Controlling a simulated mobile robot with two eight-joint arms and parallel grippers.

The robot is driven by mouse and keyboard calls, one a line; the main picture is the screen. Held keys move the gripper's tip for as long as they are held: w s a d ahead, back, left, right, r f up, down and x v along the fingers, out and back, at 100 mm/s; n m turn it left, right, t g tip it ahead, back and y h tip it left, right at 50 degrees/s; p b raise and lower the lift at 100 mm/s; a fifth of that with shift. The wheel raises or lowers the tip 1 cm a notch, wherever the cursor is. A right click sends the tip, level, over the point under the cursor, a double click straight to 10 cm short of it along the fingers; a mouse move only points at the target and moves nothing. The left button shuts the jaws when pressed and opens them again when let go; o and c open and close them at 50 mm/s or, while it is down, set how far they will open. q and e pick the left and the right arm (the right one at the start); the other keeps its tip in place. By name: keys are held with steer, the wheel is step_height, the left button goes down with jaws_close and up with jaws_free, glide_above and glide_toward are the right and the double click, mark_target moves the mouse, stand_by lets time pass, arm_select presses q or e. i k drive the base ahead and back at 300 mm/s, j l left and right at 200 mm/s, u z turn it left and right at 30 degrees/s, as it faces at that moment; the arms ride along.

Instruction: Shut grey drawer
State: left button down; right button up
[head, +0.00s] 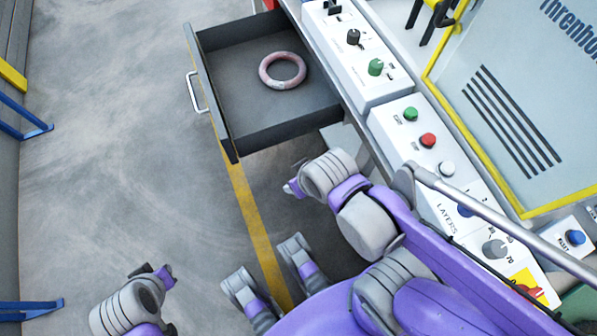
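The grey drawer (219,104) is pulled out from the machine at top centre, its front panel facing left. A light bar handle (196,93) is on that front. A pinkish ring-shaped coil (282,70) lies flat inside, towards the machine side. My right gripper (293,182) is below the drawer's near side in the picture, apart from it. My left gripper (165,280) is at bottom left, well away from the drawer. Neither gripper visibly holds anything, and their finger openings are too small and turned away to read.
The machine's control panel (385,95) with knobs and buttons runs along the right. A yellow-framed clear guard (480,140) stands behind it. A yellow floor line (250,215) runs below the drawer. The grey floor (110,150) left of the drawer front is clear. Blue metal legs (30,305) are at the left edge.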

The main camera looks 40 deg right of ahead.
mark_target(259, 117)
steer(key=k+j+z, duration=0.1)
steer(key=j+z, duration=0.2)
steer(key=k+j+z, duration=0.15)
steer(key=j+z, duration=0.2)
steer(key=k+j+z, duration=0.3)
steer(key=j, duration=0.15)
steer(key=i+l, duration=0.15)
steer(key=i, duration=0.2)
steer(key=i+l, duration=0.15)
steer(key=i, duration=0.2)
steer(key=i+l, duration=0.15)
steer(key=i, duration=0.2)
